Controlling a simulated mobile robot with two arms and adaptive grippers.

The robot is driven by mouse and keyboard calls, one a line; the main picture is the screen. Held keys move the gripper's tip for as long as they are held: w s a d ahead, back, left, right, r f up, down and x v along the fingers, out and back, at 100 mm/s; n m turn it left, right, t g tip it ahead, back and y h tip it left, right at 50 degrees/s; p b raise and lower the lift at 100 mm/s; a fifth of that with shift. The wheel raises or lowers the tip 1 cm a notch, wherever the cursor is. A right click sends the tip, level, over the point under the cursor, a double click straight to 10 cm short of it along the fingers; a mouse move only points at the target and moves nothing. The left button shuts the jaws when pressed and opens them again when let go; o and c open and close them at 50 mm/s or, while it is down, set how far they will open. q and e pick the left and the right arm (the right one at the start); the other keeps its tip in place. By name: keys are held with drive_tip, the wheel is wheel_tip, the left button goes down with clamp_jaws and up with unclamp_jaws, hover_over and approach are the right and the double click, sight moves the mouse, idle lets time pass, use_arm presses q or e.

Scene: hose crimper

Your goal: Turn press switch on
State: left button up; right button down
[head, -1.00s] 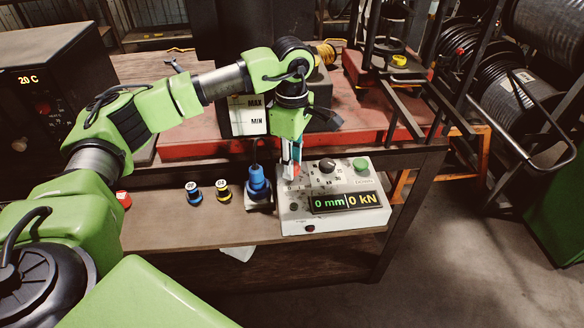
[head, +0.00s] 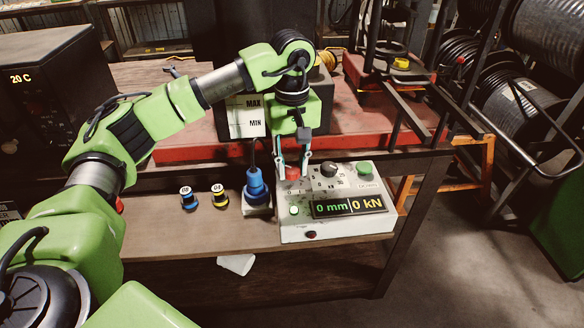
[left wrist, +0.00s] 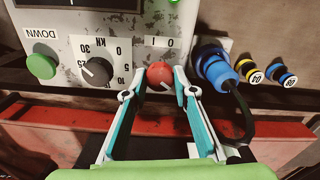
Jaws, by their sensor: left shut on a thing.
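The press control box (head: 338,231) is a pale worn case on the table. Its red rotary switch (head: 292,173) sits at the upper left of the panel, beside 0 and 1 marks; it also shows in the left wrist view (left wrist: 159,75). My left gripper (head: 292,176) points down with one finger on each side of the red switch and is shut on it. In the left wrist view, the left gripper's fingers (left wrist: 160,82) flank the knob. A small green light (head: 294,210) below the switch is lit. The display (head: 348,205) reads 0 mm and 0 kN. My right gripper is not in view.
On the panel are a black dial (head: 329,169) and a green button (head: 365,168). A blue connector (head: 256,186) stands just left of the box, with blue (head: 188,199) and yellow (head: 219,195) spools farther left. The table's front left is clear.

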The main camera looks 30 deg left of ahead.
sight(292, 168)
use_arm(q)
drive_tip(key=shift+m, duration=0.9)
drive_tip(key=o, duration=1.1)
wheel_tip(292, 168, up, 12)
drive_tip(key=shift+r, duration=0.1)
